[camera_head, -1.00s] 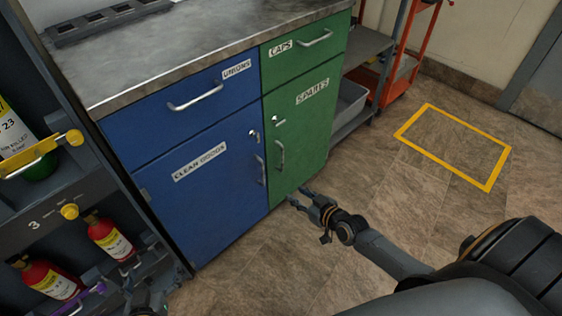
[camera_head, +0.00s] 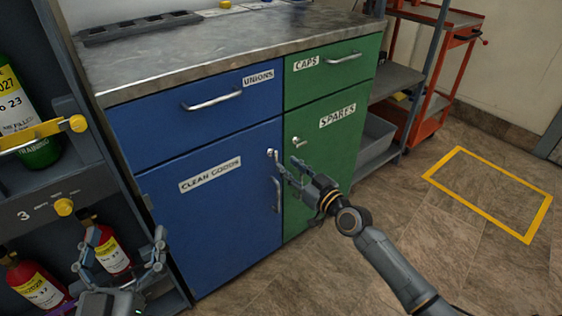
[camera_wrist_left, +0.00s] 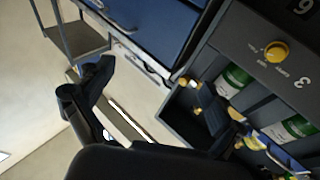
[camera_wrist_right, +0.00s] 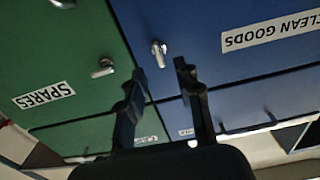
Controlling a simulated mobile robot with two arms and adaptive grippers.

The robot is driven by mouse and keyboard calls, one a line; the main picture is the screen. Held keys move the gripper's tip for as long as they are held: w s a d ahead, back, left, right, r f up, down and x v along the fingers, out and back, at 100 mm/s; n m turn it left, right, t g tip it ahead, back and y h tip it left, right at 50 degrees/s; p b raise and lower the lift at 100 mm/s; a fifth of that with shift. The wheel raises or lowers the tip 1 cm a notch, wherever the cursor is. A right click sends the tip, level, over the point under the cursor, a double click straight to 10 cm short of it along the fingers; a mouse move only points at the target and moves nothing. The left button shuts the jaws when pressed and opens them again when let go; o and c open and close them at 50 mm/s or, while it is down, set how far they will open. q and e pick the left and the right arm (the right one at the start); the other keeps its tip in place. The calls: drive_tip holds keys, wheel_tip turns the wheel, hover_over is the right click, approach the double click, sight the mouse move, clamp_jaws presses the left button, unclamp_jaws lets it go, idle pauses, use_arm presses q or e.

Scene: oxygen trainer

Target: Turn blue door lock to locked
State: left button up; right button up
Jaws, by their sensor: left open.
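The blue door (camera_head: 215,215) labelled CLEAN GOODS is closed. Its small silver lock (camera_head: 270,153) sits near the upper right corner, above the vertical handle (camera_head: 277,195). In the right wrist view the lock (camera_wrist_right: 158,52) is a slim silver piece pointing roughly up and down in the picture. My right gripper (camera_head: 287,160) is open and empty, with its fingertips just in front of the cabinet beside this lock. In the right wrist view the lock shows between the fingertips (camera_wrist_right: 159,70); contact cannot be told. My left gripper (camera_head: 125,238) is open and empty, low at the left.
The green SPARES door (camera_head: 325,165) has a similar lock (camera_head: 298,141) close by on the right. A rack with fire-extinguisher-like red cylinders (camera_head: 38,285) and yellow knobs (camera_head: 64,207) stands at the left. The floor by the yellow outline (camera_head: 490,195) is clear.

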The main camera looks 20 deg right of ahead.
sight(277, 156)
drive_tip(key=shift+b+x, duration=0.3)
drive_tip(key=shift+x, duration=2.05)
use_arm(q)
drive_tip(key=r+t, duration=0.1)
drive_tip(key=s+r+t, duration=0.1)
drive_tip(key=r, duration=0.1)
drive_tip(key=shift+s+h, duration=0.1)
drive_tip(key=shift+h, duration=0.3)
use_arm(e)
clamp_jaws()
